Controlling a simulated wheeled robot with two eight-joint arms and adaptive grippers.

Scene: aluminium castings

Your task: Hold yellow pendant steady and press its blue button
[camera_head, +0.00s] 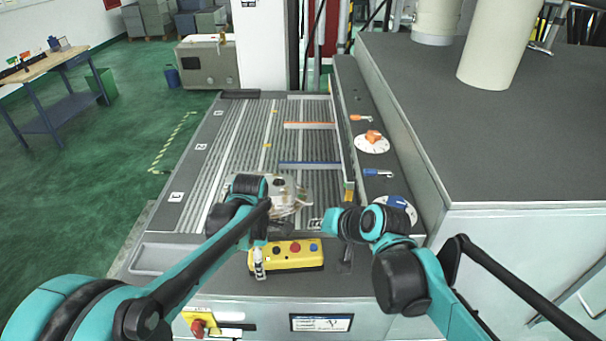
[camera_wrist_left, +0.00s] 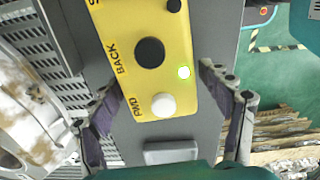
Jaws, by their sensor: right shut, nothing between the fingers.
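The yellow pendant (camera_head: 300,259) lies on the grey front ledge of the machine. Its top carries a red button (camera_head: 295,247), a blue button (camera_head: 313,246) near its right end and a black button (camera_head: 276,250). The left wrist view shows the yellow pendant's near part (camera_wrist_left: 160,75), with a black BACK button, a white FWD button and a lit green lamp; the blue button is outside that view. My left gripper (camera_wrist_left: 160,115) is open, its purple-padded fingers on either side of the pendant. My right gripper (camera_head: 346,263) is shut and empty, just right of the pendant.
A ribbed machine bed (camera_head: 235,150) extends behind the pendant, with a casting (camera_head: 287,195) partly hidden by my left arm. A raised cabinet (camera_head: 500,130) bounds the right side. A red-and-yellow switch (camera_head: 198,325) is on the front face.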

